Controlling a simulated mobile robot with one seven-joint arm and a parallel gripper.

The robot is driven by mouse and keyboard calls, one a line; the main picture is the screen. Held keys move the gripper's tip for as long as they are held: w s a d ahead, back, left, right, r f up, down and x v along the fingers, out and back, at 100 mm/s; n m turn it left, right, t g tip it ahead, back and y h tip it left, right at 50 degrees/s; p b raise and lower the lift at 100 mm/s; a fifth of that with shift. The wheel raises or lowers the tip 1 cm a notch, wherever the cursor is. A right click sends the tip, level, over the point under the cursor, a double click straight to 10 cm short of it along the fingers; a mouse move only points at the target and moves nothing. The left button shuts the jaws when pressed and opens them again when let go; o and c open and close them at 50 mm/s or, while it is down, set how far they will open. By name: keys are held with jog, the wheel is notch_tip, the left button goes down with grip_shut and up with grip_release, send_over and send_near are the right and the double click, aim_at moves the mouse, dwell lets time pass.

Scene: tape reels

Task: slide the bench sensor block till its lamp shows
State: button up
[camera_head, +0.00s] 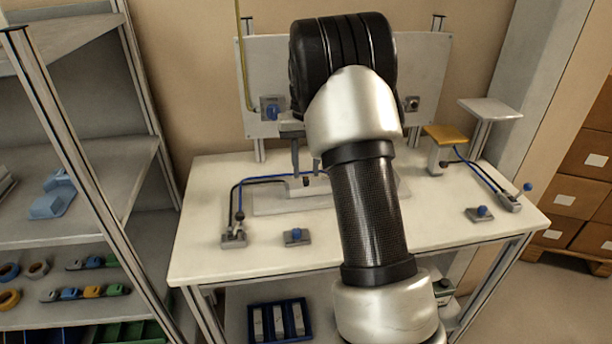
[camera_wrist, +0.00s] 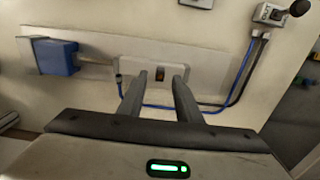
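The sensor block appears to be the small white block (camera_wrist: 150,71) with a dark-framed window and a blue cable plugged in at its left end in the wrist view. The window (camera_wrist: 160,75) looks dull orange-brown; I cannot tell whether a lamp is lit. In the head view the block (camera_head: 296,188) is on the bench plate, partly hidden by my arm. My gripper (camera_wrist: 158,80) is open, its fingers apart and pointing at the block's near edge. I cannot tell whether they touch it. My gripper (camera_head: 306,164) points down over the block in the head view.
A blue block (camera_wrist: 57,57) sits on the pale plate (camera_wrist: 215,63) left of the sensor block. Blue and black cables run to a lever switch (camera_head: 234,236). A blue-knobbed box (camera_head: 297,236) stands near the bench front. Shelving (camera_head: 95,165) is at left, a yellow-topped stand (camera_head: 446,134) at right.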

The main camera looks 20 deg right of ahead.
jog(key=shift+f, duration=1.25)
grip_shut()
jog(key=shift+s+d+p, duration=0.15)
jog(key=shift+d+p, duration=0.05)
jog(key=shift+d, duration=0.5)
jog(key=shift+s+d+p, duration=0.15)
jog(key=shift+d, duration=0.55)
grip_release()
jog(key=shift+a, duration=0.1)
notch_tip(320, 180, up, 18)
jog(key=p, duration=0.2)
jog(key=shift+f, duration=0.25)
